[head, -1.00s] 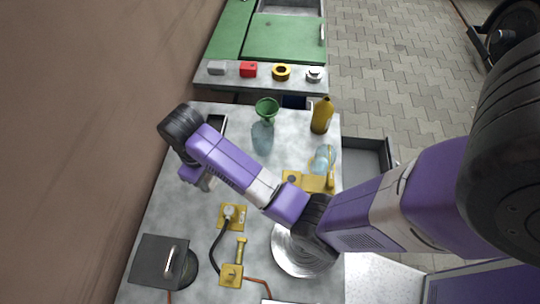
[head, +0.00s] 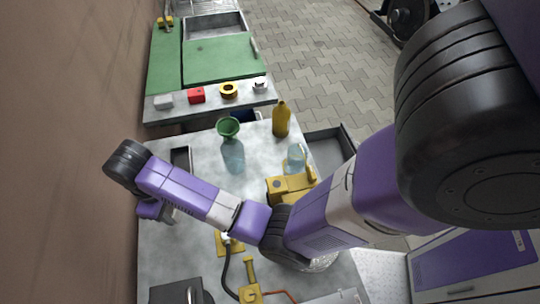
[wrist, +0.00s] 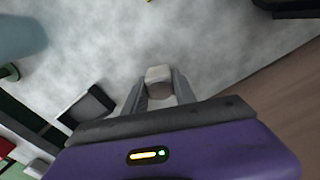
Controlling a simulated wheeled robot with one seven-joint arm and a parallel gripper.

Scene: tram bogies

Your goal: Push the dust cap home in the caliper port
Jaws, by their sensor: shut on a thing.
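My gripper (wrist: 158,84) is shut on a small pale grey piece with rounded edges, which I take as the dust cap (wrist: 158,73). It sits between the two fingertips in the wrist view, above the grey worktop. In the head view my gripper (head: 172,214) hangs at the left side of the worktop, and the cap cannot be made out there. A yellow body with a dark round spot (head: 291,187), possibly the caliper, stands to the right beyond my forearm. Its port cannot be told for sure. The wrist view does not show this body.
On the worktop (head: 205,262) stand a green funnel on a bluish jar (head: 233,156), a yellow bottle (head: 281,120) and a clear bluish vessel (head: 296,158). Yellow fittings with a black hose (head: 227,268) lie nearer. A dark narrow tray (head: 181,160) is near the wall.

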